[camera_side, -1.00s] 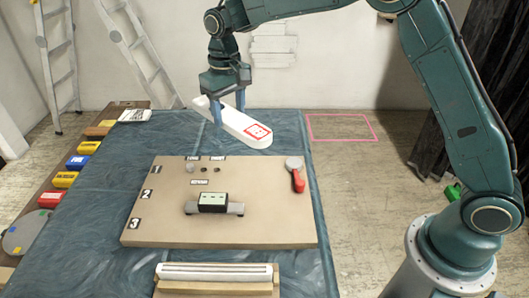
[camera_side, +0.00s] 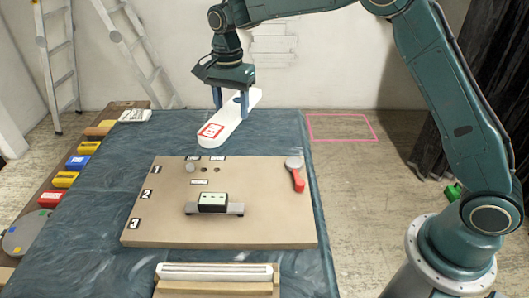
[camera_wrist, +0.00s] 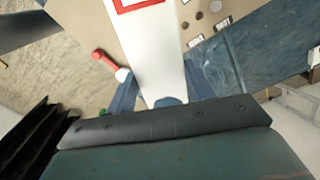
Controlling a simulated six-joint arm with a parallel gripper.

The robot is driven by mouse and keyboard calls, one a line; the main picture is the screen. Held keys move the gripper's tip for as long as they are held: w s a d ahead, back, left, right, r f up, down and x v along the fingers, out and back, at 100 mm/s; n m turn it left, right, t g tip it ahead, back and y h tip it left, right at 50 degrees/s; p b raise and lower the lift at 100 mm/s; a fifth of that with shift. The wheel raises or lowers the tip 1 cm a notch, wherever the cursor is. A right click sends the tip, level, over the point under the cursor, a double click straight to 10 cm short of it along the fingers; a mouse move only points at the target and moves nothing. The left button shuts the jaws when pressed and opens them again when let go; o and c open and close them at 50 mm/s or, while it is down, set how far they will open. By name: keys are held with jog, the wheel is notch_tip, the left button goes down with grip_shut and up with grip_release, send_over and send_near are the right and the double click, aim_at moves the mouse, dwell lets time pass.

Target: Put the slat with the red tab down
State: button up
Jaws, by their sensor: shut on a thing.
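The slat (camera_side: 222,125) is a long white board with rounded ends. Its red-framed tab (camera_side: 211,131) is at the near-left end in the side view. My gripper (camera_side: 231,101) is shut on the slat toward its far end and holds it above the back of the blue-covered table. In the wrist view the slat (camera_wrist: 152,50) runs up from between my fingers, and the red frame (camera_wrist: 140,3) is cut by the top edge. The slat's far tip is partly behind my fingers.
A tan board (camera_side: 170,215) on the table (camera_side: 90,235) carries numbered labels, a knob (camera_side: 190,167), a red-handled lever (camera_side: 298,178) and a black block (camera_side: 212,201). A pale slotted holder (camera_side: 215,272) lies in front. Coloured boxes line the left shelf. A pink outline (camera_side: 342,127) marks the floor.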

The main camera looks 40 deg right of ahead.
jog(key=m, duration=0.4)
jog(key=d+m, duration=0.1)
jog(key=m, duration=0.1)
jog(key=shift+w+m, duration=0.4)
jog(key=m, duration=0.4)
jog(key=d+m, duration=0.1)
jog(key=m, duration=0.1)
jog(key=shift+w+m, duration=0.3)
jog(key=shift+m, duration=0.1)
send_over(240, 169)
notch_tip(240, 169, down, 16)
jog(key=shift+a+r, duration=0.1)
jog(key=shift+r, duration=0.05)
jog(key=shift+s, duration=0.1)
jog(key=shift+f, duration=2.1)
jog(key=shift+f, duration=0.1)
